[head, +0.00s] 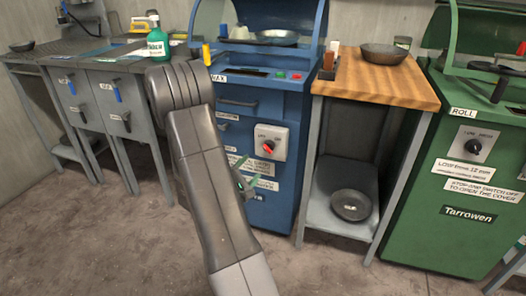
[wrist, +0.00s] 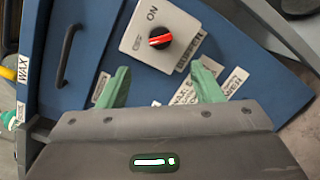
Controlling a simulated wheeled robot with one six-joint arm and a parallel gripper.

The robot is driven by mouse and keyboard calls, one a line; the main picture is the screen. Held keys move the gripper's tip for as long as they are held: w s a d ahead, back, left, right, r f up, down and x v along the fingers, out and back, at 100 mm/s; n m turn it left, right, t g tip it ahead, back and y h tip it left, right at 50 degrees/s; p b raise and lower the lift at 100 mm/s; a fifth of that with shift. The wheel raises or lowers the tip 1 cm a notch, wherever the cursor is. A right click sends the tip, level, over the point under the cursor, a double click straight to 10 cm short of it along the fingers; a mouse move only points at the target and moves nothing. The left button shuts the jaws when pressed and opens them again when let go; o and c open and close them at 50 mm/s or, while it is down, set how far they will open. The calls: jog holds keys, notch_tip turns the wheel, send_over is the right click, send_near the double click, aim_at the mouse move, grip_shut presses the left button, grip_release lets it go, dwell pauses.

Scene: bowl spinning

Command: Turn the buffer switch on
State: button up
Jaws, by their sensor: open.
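The red switch knob (head: 268,146) sits on a light grey plate on the front of the blue machine (head: 228,112). In the wrist view the knob (wrist: 160,39) shows at top centre, below the word ON, with its white pointer mark lying nearly sideways in the picture. My gripper's green fingers (wrist: 161,82) are open and apart, with the knob beyond them and nothing between them. In the head view my gripper (head: 243,177) is mostly hidden behind my arm, lower left of the switch plate. It appears not to touch the knob.
A green machine (head: 453,205) with a black knob (head: 473,146) stands at right. Between the machines is a wooden-topped table (head: 370,80) with a bowl (head: 383,54). A grey bench (head: 100,88) with a green bottle (head: 156,44) is at left. The floor in front is clear.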

aim_at(267, 149)
jog(key=b+x, duration=0.3)
jog(key=x, duration=0.9)
jog(key=shift+w+d, duration=0.15)
jog(key=shift+w, duration=0.15)
jog(key=c, duration=0.9)
jog(key=shift+c, duration=0.2)
